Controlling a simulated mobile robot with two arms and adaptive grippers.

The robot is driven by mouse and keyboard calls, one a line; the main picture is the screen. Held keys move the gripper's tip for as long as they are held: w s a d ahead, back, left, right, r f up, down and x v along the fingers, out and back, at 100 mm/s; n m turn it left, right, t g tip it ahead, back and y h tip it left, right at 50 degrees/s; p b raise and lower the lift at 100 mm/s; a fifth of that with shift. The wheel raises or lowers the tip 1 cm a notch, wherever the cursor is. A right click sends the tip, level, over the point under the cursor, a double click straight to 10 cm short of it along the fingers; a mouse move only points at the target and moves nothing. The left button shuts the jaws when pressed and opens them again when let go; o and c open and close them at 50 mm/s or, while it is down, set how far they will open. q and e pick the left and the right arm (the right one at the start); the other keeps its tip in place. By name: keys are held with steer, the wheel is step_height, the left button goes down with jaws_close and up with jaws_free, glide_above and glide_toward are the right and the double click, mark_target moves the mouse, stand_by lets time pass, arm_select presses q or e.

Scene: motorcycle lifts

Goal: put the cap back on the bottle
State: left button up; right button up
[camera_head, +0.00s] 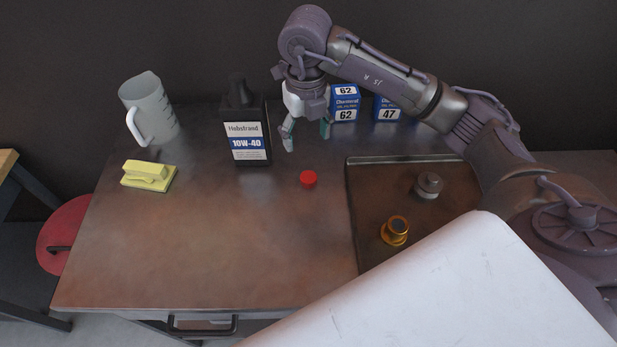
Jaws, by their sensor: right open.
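A black oil bottle (237,112) with a white and blue "10W-40" label stands upright at the back of the workbench, left of centre. Its dark neck points up and no red cap sits on it. A small red cap (308,179) lies on the bench, to the right of and in front of the bottle. My right gripper (307,142) is open and empty, pointing down, above and behind the cap and just right of the bottle. My left gripper is not in view.
A measuring jug (148,108) and a yellow block-like item (149,175) are at the left. Blue boxes (345,103) stand behind my gripper. A tray (352,215) at the right holds a grey part (428,185) and a gold part (395,231). The front left bench top is clear.

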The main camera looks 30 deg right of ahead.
steer(key=p, duration=0.1)
glide_above(309, 177)
steer(key=f, duration=0.8)
steer(key=shift+a+f, duration=0.25)
steer(key=shift+d+f+p, duration=0.1)
steer(key=shift+f+p, duration=0.3)
steer(key=shift+p, duration=0.15)
step_height(309, 177, down, 4)
steer(key=shift+d+r+p, duration=0.15)
steer(key=shift+r+p, duration=0.05)
steer(key=shift+p, duration=0.45)
steer(key=shift+w+f, duration=0.1)
steer(key=shift+f, duration=0.3)
steer(key=c, duration=0.8)
